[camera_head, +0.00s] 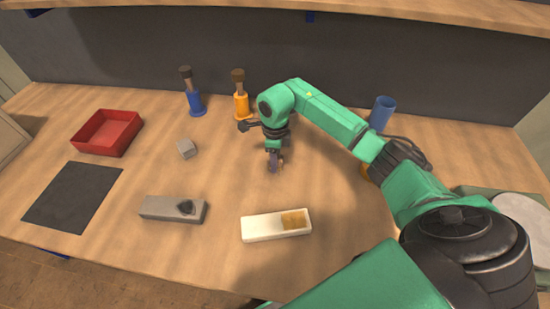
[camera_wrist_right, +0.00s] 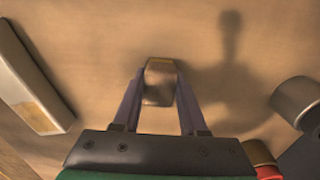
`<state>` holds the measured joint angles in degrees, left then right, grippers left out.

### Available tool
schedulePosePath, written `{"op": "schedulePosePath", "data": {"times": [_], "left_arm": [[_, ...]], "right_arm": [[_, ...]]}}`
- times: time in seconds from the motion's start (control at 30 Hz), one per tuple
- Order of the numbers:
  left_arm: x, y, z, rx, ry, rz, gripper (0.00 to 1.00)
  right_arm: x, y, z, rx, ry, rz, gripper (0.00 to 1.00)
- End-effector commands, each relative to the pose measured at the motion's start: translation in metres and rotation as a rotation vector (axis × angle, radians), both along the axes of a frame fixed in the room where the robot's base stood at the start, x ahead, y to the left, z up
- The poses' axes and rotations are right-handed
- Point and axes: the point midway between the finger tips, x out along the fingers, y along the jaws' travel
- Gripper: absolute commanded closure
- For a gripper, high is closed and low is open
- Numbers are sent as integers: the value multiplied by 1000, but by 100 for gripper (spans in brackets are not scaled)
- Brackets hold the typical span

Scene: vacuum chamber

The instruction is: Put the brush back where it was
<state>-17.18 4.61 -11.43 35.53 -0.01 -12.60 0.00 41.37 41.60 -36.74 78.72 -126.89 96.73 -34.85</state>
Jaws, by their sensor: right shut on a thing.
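My right gripper (camera_head: 274,167) points down just above the middle of the table. In the wrist view its two fingers (camera_wrist_right: 158,100) are shut on a small brown and grey thing with a tan end, the brush (camera_wrist_right: 160,82), seen nearly end-on. In the head view the gripper mostly hides it. A blue holder (camera_head: 195,104) and an orange holder (camera_head: 241,107) stand at the back, each with a brown-topped item upright in it. A blue cup-like holder (camera_head: 382,112) stands behind my right arm, its inside not clearly visible. My left gripper is not in view.
A white tray (camera_head: 262,229) with a tan piece lies in front of the gripper. A wall closes the back.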

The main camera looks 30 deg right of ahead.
Motion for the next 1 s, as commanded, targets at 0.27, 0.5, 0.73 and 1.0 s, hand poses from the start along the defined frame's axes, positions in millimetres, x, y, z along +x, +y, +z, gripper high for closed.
{"op": "schedulePosePath", "data": {"times": [0.27,0.5,0.73,1.0], "left_arm": [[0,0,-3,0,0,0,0],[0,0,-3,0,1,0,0],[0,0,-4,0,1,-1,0],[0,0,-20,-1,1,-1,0]], "right_arm": [[0,0,-2,-1,1,0,28],[0,0,-2,-1,1,0,28],[1,0,11,-1,-2,-1,28],[2,0,77,-1,-7,-1,28]]}}
